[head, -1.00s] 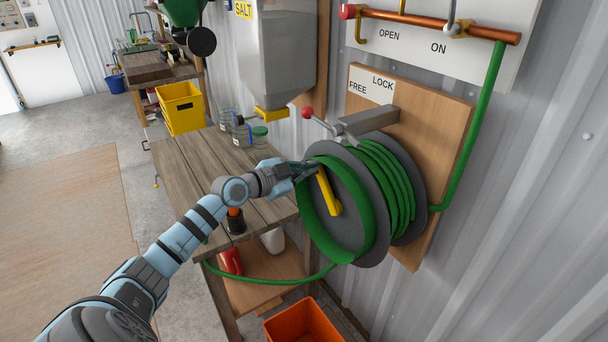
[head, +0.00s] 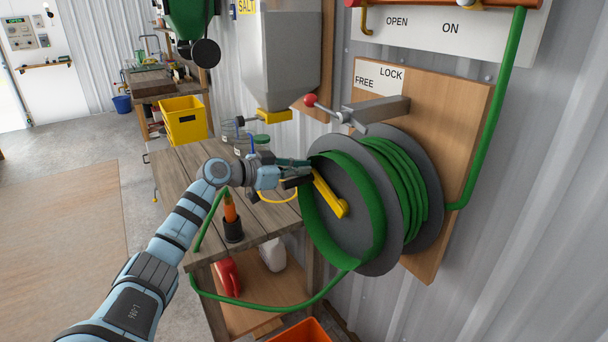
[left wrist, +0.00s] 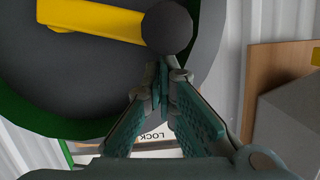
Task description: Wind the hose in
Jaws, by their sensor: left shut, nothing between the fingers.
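The hose reel (head: 329,228) is mounted on a wooden board on the wall. Green hose (head: 405,190) is wound on it; a loose length (head: 270,312) sags from its underside, runs left and rises over the table edge. The yellow crank arm (head: 331,194) slants up-left from the hub. My left gripper (head: 310,174) is at the crank's outer end. In the left wrist view its fingertips (left wrist: 163,78) are together just below a dark round knob (left wrist: 167,27) by the crank arm; contact is unclear. The red-knobbed lever (head: 325,108) points left, below the FREE label. My right gripper is out of view.
The wooden table (head: 185,170) stands left of the reel and holds jars and a black cup (head: 233,230) with an orange item. A red container (head: 228,277) sits on its lower shelf. An orange bin (head: 302,332) is below; a grey hopper (head: 287,60) hangs above.

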